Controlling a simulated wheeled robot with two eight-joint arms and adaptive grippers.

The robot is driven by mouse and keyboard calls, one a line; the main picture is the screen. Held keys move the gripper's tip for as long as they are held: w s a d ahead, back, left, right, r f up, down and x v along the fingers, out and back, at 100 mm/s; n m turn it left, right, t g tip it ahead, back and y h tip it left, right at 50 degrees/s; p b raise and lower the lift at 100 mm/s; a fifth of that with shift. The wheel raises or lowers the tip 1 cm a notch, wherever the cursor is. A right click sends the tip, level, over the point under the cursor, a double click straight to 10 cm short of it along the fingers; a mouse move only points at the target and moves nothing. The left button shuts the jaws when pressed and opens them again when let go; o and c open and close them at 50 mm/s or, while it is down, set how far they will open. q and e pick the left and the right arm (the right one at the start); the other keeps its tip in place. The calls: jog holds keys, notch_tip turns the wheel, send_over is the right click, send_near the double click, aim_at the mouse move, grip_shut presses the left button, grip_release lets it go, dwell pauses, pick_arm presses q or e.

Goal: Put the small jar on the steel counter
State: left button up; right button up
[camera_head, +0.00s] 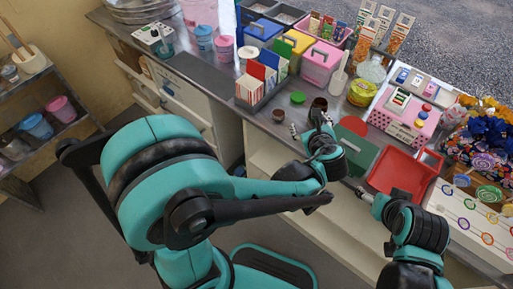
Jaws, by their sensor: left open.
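A small dark brown jar (319,103) stands on the steel counter (262,122), just beyond my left gripper. My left gripper (310,126) is open over the counter's front part, its fingers pointing towards the jar; I cannot tell whether they touch it. A small green-topped item (297,98) and a small dark red item (279,115) stand to the left of the jar. My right gripper (364,194) is at the counter's front edge near the red tray; its fingers are too small to read.
A yellow jar (361,93), a pink box (406,116) and a red tray (402,173) crowd the right side. A green and red board (357,151) lies before them. Bare counter shows at the left front.

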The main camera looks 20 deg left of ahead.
pick_arm(q)
jog(key=s+a+n+g+h, duration=0.1)
jog(key=s+a+n, duration=0.3)
jog(key=n, duration=0.5)
jog(key=s+a+r+n+g+h, duration=0.1)
jog(key=s+a+n, duration=0.3)
jog(key=s+n, duration=0.4)
jog(key=s+a+n+g+h, duration=0.1)
jog(key=s+a+n, duration=0.3)
jog(key=n, duration=0.5)
jog(key=shift+s+a+r+n+g+h, duration=0.35)
jog(key=shift+s+h, duration=0.45)
jog(key=shift+s, duration=0.3)
